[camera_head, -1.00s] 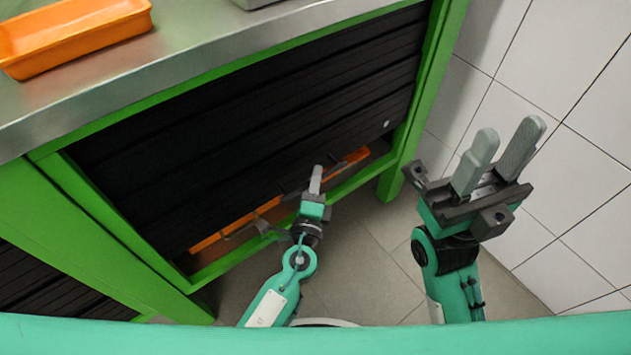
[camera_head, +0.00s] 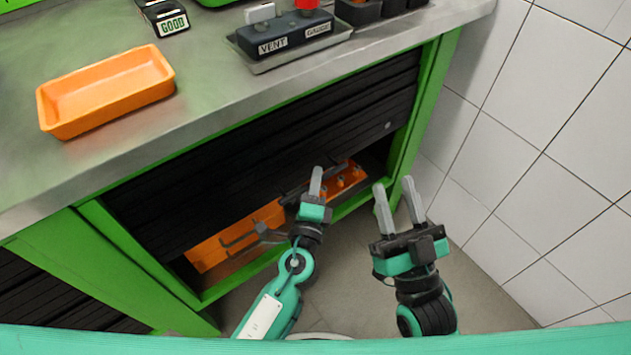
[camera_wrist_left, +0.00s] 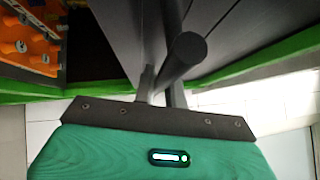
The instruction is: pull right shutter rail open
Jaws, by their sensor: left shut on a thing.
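The right shutter (camera_head: 270,155) is a black slatted panel in the green bench frame. Its lower edge stands above the frame's bottom, leaving a low gap. The dark shutter rail (camera_head: 288,198) runs along that edge. My left gripper (camera_head: 316,178) is at the rail and shut on it, hiding part of it. In the left wrist view the round dark bar (camera_wrist_left: 184,54) of the rail shows at the jaws (camera_wrist_left: 160,88). My right gripper (camera_head: 395,190) is open and empty, right of the shutter and apart from it.
Orange bins (camera_head: 235,235) show through the gap, with small parts in the right one (camera_head: 345,182). On the worktop (camera_head: 210,100) are an orange tray (camera_head: 105,92) and a VENT button box (camera_head: 290,38). A green post (camera_head: 425,110) and tiled wall (camera_head: 540,150) lie right.

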